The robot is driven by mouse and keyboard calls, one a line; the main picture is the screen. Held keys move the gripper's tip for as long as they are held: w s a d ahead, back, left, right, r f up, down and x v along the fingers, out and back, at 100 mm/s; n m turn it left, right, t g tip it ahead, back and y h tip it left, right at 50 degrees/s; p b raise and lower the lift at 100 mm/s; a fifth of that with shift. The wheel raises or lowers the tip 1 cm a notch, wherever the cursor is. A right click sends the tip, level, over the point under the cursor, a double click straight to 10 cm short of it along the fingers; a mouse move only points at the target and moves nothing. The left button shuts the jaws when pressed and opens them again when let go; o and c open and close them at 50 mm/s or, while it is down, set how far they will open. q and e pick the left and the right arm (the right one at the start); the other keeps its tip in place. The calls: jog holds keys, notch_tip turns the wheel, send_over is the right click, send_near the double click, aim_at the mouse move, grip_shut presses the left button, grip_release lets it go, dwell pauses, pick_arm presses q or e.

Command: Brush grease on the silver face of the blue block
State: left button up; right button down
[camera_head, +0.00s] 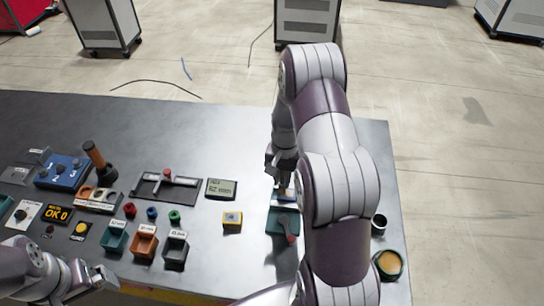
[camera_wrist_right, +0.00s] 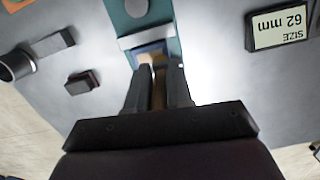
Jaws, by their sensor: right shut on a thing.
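The blue block (camera_wrist_right: 150,52) sits in a teal fixture (camera_wrist_right: 155,18) under a silver bar (camera_wrist_right: 145,38). In the head view the fixture (camera_head: 281,222) stands near the table's right side, and the block (camera_head: 285,195) shows only partly below my right gripper (camera_head: 281,177). In the right wrist view that gripper (camera_wrist_right: 160,75) is shut on a thin brown handle (camera_wrist_right: 158,95), apparently the brush. Its tip is by the block; contact and the silver face are hard to make out. A round tin of orange-tan material (camera_head: 389,264), likely grease, stands front right. My left gripper (camera_head: 98,280) is at the front left, jaws unclear.
A black cup (camera_head: 379,222) stands behind the tin. A small dark block (camera_wrist_right: 82,82) lies near the fixture. A size display (camera_head: 221,188), a yellow block (camera_head: 232,219), coloured bins (camera_head: 145,242) and control boxes (camera_head: 62,172) are to the left. The far table strip is clear.

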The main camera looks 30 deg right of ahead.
jog(key=shift+w+a, duration=0.2)
jog(key=shift+a, duration=0.05)
notch_tip(320, 180, up, 5)
jog(key=p, duration=0.3)
jog(key=shift+a+p, duration=0.1)
jog(key=shift+p, duration=0.25)
jog(key=shift+r+p, duration=0.3)
pick_arm(q)
notch_tip(320, 180, up, 6)
jog(key=p, duration=0.2)
jog(key=shift+w+a+r, duration=0.15)
jog(key=shift+a+r, duration=0.05)
pick_arm(e)
notch_tip(320, 180, up, 2)
jog(key=shift+w+r, duration=0.1)
jog(key=shift+r, duration=0.15)
pick_arm(q)
jog(key=shift+w, duration=0.1)
pick_arm(e)
jog(key=shift+a, duration=0.1)
